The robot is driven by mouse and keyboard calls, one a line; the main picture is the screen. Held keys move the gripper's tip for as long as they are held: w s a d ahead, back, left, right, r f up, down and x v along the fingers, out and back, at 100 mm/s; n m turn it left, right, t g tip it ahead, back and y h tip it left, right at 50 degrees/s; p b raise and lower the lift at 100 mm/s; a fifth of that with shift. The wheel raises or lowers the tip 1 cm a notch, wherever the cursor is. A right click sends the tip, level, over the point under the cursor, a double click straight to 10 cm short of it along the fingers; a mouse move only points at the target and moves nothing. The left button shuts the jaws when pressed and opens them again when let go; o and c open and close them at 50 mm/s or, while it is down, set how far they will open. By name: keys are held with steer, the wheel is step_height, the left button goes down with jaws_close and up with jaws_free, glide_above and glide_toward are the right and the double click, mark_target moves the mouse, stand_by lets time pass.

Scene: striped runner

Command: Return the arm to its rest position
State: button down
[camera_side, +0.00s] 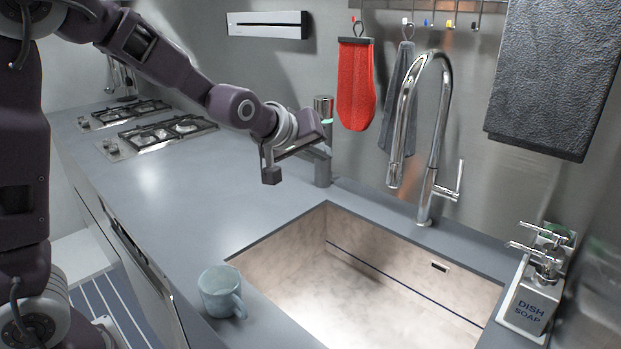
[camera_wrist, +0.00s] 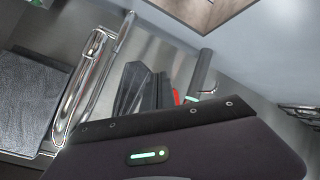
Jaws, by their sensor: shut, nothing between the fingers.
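My gripper (camera_side: 271,174) hangs above the grey counter (camera_side: 170,185), left of the sink, in the side view. It is shut and empty, its fingers pointing down. My arm reaches in from the left to hold it there. A dark cylinder with a silver top (camera_side: 323,145) stands just behind the gripper, near the wall. In the wrist view my gripper's body fills the lower part, and the fingertips cannot be made out.
The sink (camera_side: 300,240) has a tall chrome faucet (camera_side: 427,130). A blue-grey mug (camera_side: 222,292) stands at its front left. Soap bottles (camera_side: 537,290) stand at right. A red mitt (camera_side: 356,85) and dark cloths hang behind. Gas burners (camera_side: 155,132) lie at back left. The left counter is clear.

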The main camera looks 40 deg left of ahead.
steer(key=s+d+m+g, duration=0.1)
steer(key=s+m, duration=0.3)
steer(key=s, duration=1.3)
steer(key=s+d+m+g+h, duration=0.1)
steer(key=s+m+g, duration=0.3)
steer(key=s, duration=1.4)
steer(key=shift+d+f+m+g, duration=0.25)
steer(key=shift+f+m+g, duration=0.05)
steer(key=shift+f, duration=0.15)
